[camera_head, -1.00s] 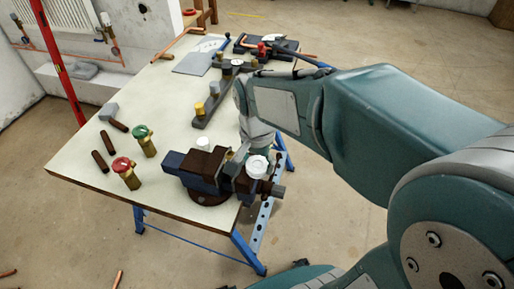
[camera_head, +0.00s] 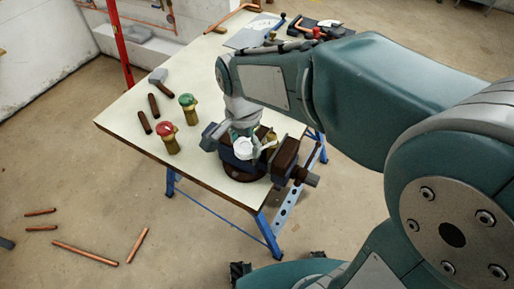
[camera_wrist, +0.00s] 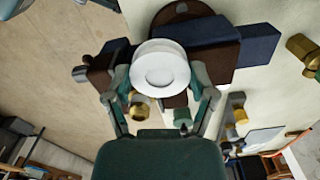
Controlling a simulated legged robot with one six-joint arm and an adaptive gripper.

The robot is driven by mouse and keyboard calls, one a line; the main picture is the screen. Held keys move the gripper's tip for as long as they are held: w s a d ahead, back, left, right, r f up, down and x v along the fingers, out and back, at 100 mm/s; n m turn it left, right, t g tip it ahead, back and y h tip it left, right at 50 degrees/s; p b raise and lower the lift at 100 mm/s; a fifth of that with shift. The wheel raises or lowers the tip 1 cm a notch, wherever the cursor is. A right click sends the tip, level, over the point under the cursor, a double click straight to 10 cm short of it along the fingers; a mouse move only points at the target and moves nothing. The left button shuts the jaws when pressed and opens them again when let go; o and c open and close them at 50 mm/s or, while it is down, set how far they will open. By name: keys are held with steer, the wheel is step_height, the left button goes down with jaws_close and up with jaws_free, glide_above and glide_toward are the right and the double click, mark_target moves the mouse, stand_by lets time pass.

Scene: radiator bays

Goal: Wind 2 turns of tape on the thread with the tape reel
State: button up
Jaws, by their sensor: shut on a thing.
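My gripper (camera_head: 243,136) is over the vise (camera_head: 285,158) at the near corner of the workbench. It is shut on the white tape reel (camera_head: 243,149), which faces up between the fingers. In the wrist view the reel (camera_wrist: 160,66) is round and white and covers part of the dark brown and blue vise (camera_wrist: 222,50). A brass piece (camera_head: 271,135), possibly the threaded fitting, shows at the vise just right of my gripper. In the wrist view a brass fitting (camera_wrist: 140,106) shows between the fingers. I cannot tell whether the reel touches the thread or whether tape is on it.
Red-capped (camera_head: 167,138) and green-capped (camera_head: 188,108) brass valves stand left of the vise. Copper pipes (camera_head: 85,253) lie on the floor at left.

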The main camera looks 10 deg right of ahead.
steer(key=w, duration=0.4)
steer(key=w+d, duration=0.1)
steer(key=w, duration=0.1)
steer(key=shift+w, duration=0.4)
steer(key=s+d, duration=0.3)
steer(key=d, duration=0.9)
steer(key=s, duration=0.2)
steer(key=s+a, duration=0.1)
steer(key=s, duration=0.2)
step_height(320, 180, up, 9)
steer(key=shift+f, duration=0.2)
steer(key=shift+f, duration=0.1)
